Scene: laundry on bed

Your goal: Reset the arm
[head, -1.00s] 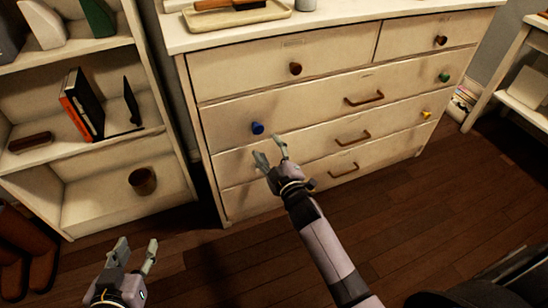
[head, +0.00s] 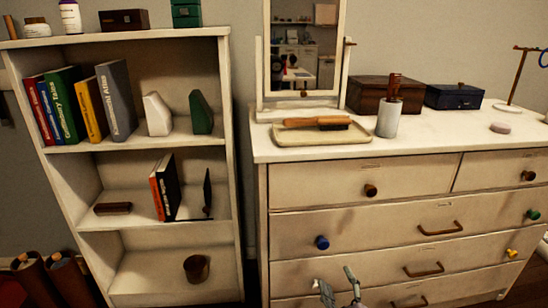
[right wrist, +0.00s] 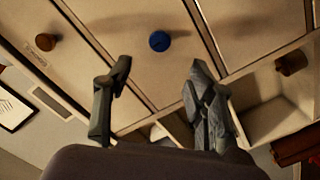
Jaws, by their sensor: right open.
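My right gripper (head: 338,290) shows at the bottom edge of the head view, in front of the lower drawers of the white dresser (head: 385,237). Its two fingers are apart with nothing between them. In the right wrist view its open fingers (right wrist: 158,100) frame the drawer fronts, with the blue knob (right wrist: 160,41) beyond the fingertips. The blue knob also shows in the head view (head: 322,242), above and left of the gripper. The gripper looks clear of the knob. My left gripper is out of the head view.
A white bookshelf (head: 232,160) with books and bookends stands left of the dresser. On the dresser top are a mirror (head: 303,45), a tray (head: 290,136) with a brush, a cup (head: 388,118) and dark boxes (head: 385,94). The drawers look shut.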

